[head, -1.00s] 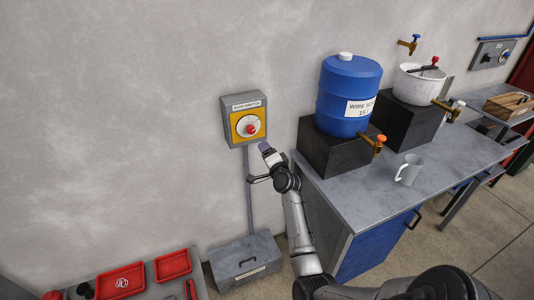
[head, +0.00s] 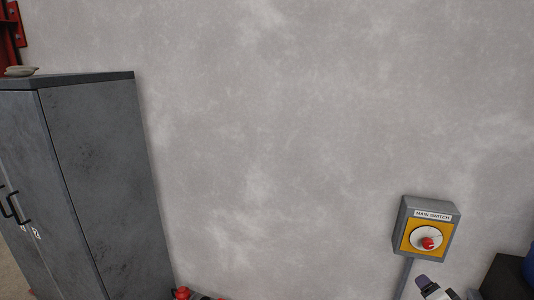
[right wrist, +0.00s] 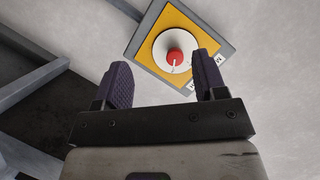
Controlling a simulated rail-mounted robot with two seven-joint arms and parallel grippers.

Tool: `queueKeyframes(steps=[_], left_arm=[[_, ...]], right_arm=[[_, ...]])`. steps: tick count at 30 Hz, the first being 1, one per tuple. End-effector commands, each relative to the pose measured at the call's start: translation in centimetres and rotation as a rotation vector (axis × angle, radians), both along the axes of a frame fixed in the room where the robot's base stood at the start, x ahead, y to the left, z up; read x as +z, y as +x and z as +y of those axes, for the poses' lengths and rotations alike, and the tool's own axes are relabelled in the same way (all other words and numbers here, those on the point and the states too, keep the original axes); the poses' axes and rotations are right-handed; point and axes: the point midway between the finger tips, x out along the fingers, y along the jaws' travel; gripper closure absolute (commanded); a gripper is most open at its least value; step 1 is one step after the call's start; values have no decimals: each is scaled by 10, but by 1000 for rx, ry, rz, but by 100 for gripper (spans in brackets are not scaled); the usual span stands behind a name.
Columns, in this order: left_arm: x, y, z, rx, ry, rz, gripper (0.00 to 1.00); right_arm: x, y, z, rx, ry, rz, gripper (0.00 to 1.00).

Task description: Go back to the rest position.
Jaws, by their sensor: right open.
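My right gripper (right wrist: 160,82) is open and empty in the right wrist view, its two dark purple fingers apart. Part of it also shows at the lower right edge of the head view (head: 430,284). The main switch (head: 427,232) is a grey wall box with a yellow plate, a white dial and a red knob. In the right wrist view the switch (right wrist: 178,50) appears beyond the fingertips, with nothing between the fingers touching it. My left gripper is not in view.
A tall grey cabinet (head: 98,180) stands at the left, with a small dish (head: 20,71) on top. A bare wall (head: 280,120) fills the middle. A dark block (head: 508,277) and a bit of the blue barrel (head: 530,264) show at the lower right. Red items (head: 183,293) show at the bottom edge.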

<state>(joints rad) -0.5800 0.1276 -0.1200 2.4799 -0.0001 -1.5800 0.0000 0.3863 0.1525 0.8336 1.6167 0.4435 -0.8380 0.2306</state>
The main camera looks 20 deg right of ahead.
Motion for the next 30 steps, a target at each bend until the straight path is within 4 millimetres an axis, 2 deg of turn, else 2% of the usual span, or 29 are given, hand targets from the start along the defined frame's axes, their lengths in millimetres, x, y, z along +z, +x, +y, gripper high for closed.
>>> queueKeyframes(steps=[1,5,6,10,14,18,21,25,30], left_arm=[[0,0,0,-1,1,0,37],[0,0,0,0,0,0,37],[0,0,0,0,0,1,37],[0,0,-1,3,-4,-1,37],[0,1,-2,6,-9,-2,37],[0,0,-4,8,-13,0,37],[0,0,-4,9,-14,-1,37],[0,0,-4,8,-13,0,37],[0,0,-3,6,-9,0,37]], right_arm=[[14,1,15,59,-65,70,35],[51,4,71,223,-254,259,35],[59,2,93,273,-317,319,35],[56,-21,166,421,-497,512,35],[32,-61,239,558,-624,652,35],[-4,-116,314,718,-713,726,35],[-33,-160,357,848,-723,765,35],[-72,-209,390,983,-684,840,35],[-110,-263,403,1075,-617,950,35]])
